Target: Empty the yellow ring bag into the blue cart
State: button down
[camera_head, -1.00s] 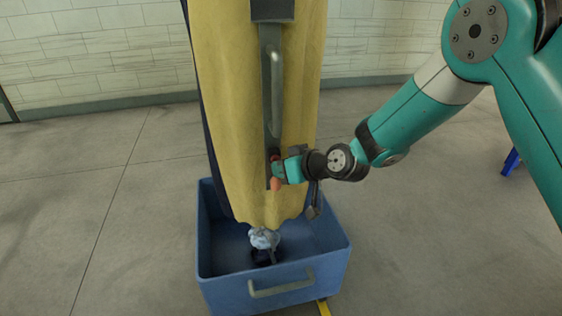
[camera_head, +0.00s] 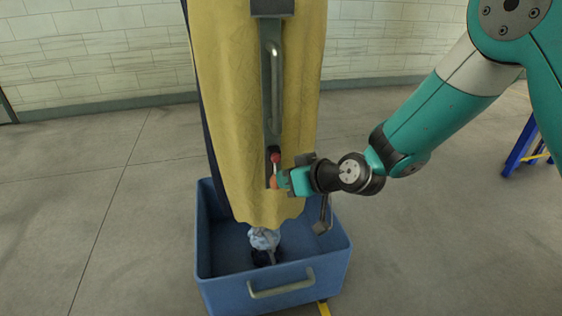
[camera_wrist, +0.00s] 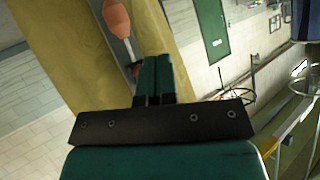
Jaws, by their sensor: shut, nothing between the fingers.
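The yellow bag (camera_head: 230,110) hangs long and upright, its lower end reaching into the blue cart (camera_head: 222,287). A metal bar with a handle (camera_head: 274,90) runs down its front. Near the bar's low end are a small red knob (camera_head: 275,157) and an orange grip, which shows in the wrist view (camera_wrist: 116,18). A pale bluish bundle (camera_head: 263,238) shows below the bag's bottom edge, over the cart floor. My gripper (camera_head: 284,181) is beside the orange grip, to its right; in the wrist view its fingers (camera_wrist: 155,75) are together and empty.
A dark lever-like part (camera_head: 322,222) hangs below my wrist at the cart's right side. A blue stand (camera_head: 525,148) is at the far right. The grey floor (camera_head: 110,215) left of the cart is clear. A pale wall (camera_head: 100,50) stands behind.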

jog(key=shift+s+d, duration=0.3)
jog(key=shift+s, duration=0.65)
jog(key=s+d+r+g+h, duration=0.2)
jog(key=s+d+r, duration=0.25)
jog(key=s, duration=0.35)
jog(key=s+d+r+g+h, duration=0.25)
jog(key=s+d, duration=0.25)
jog(key=s, duration=0.4)
jog(key=s+d+r+g+h, duration=0.1)
jog(key=s+d+r+g, duration=0.2)
jog(key=s+d+r, duration=0.35)
notch_tip(320, 180, up, 11)
jog(key=s+a+m+p, duration=0.1)
jog(key=s+p, duration=0.1)
jog(key=p, duration=1)
jog(key=shift+s, duration=0.35)
